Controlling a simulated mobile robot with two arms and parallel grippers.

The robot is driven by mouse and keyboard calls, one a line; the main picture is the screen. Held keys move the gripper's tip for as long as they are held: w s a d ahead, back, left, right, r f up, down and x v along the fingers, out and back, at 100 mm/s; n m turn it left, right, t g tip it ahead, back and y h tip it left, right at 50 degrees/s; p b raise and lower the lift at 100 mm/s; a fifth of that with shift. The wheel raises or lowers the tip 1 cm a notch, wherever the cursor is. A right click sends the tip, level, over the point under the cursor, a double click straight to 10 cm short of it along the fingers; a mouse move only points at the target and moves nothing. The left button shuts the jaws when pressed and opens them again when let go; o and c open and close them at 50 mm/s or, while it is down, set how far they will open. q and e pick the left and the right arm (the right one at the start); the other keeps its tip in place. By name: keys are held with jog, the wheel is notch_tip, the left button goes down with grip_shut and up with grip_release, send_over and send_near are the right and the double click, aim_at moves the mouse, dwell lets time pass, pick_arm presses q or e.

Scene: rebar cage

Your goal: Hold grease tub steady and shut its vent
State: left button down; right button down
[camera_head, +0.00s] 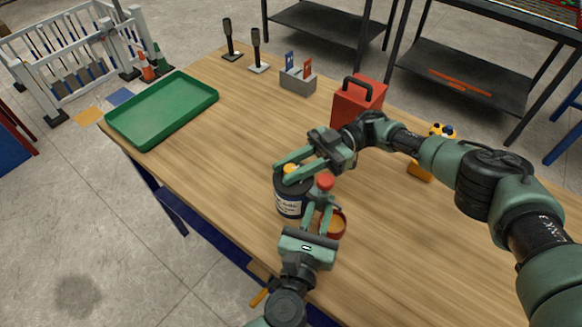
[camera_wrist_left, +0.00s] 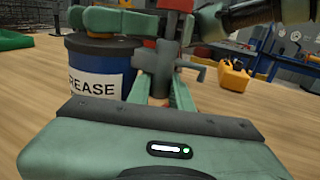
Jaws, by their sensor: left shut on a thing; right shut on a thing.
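The grease tub (camera_head: 290,204) is a dark round tub with a white label, upright on the wooden table; in the left wrist view its label (camera_wrist_left: 95,84) reads "GREASE". A yellow knob (camera_head: 291,169) sits on its top. My right gripper (camera_head: 285,172) reaches in from the right and is shut on this knob, partly covering it. My left gripper (camera_head: 322,197) comes from below and is shut on a dark upright piece with a red top (camera_head: 325,181), just right of the tub. Whether that piece joins the tub is hidden.
A round orange-brown dish (camera_head: 337,223) lies close by my left gripper. A red box with a black handle (camera_head: 358,100) and a yellow item (camera_head: 421,169) stand behind my right arm. A green tray (camera_head: 163,108) lies at the left. The table between tray and tub is clear.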

aim_at(291, 169)
jog(key=shift+s+f+n+g+h, duration=0.15)
jog(key=shift+f+n+g+h, duration=0.3)
jog(key=shift+g+h, duration=0.35)
jog(key=shift+r+n+g, duration=0.15)
jog(key=shift+n+g, duration=0.15)
jog(key=shift+n, duration=0.05)
jog(key=shift+r, duration=0.2)
jog(key=c, duration=1.1)
grip_release()
jog(key=shift+c, duration=0.2)
jog(key=shift+r, duration=0.1)
jog(key=shift+r, duration=0.1)
jog(key=shift+d+r, duration=0.1)
jog(key=shift+r, duration=0.35)
notch_tip(291, 169, up, 9)
jog(key=shift+f, duration=0.1)
